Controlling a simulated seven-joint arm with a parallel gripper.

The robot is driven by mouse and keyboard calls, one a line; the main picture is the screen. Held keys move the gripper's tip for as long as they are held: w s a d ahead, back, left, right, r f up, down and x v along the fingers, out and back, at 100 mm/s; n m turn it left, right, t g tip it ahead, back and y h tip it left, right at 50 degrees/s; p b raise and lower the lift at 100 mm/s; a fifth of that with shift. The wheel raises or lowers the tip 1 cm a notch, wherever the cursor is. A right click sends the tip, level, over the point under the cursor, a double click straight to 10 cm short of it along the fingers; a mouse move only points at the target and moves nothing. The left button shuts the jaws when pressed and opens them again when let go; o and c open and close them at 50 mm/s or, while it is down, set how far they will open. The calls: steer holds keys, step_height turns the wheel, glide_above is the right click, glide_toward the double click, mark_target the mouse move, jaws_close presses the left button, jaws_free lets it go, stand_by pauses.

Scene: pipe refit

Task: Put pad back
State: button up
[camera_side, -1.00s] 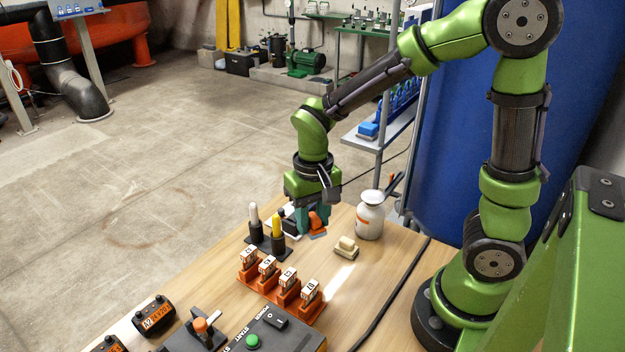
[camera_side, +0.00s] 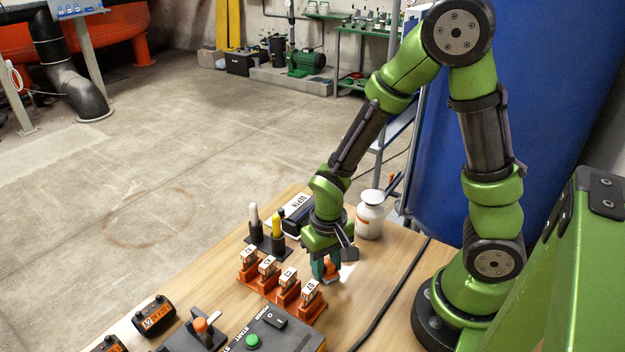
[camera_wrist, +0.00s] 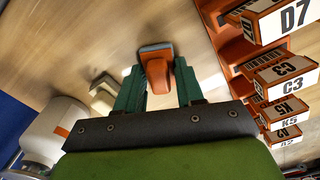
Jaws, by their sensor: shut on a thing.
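My gripper (camera_side: 325,274) is shut on a pad with an orange grip (camera_side: 331,269). In the wrist view the orange grip (camera_wrist: 157,72) lies between the two teal fingers, with the pad's grey base beyond it. The gripper is low over the wooden table, just right of the row of orange labelled holders (camera_side: 286,291). I cannot tell whether the pad touches the table. A cream block (camera_wrist: 104,93) lies close by on the table; in the side view my gripper mostly hides it.
A white jar (camera_side: 370,216) stands behind the gripper. A dark stand with white and yellow markers (camera_side: 277,228) is left of it, beside a dark case with a white label (camera_side: 297,209). A control box with a green button (camera_side: 253,341) is at the front. A black cable crosses the table's right.

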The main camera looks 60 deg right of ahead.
steer(key=o, duration=1)
steer(key=shift+f, duration=0.15)
step_height(320, 180, up, 12)
step_height(320, 180, up, 12)
steer(key=t+y, duration=0.2)
steer(key=t, duration=0.5)
glide_above(327, 261)
steer(key=s, duration=0.3)
steer(key=shift+s+n, duration=0.1)
steer(key=shift+n, duration=0.2)
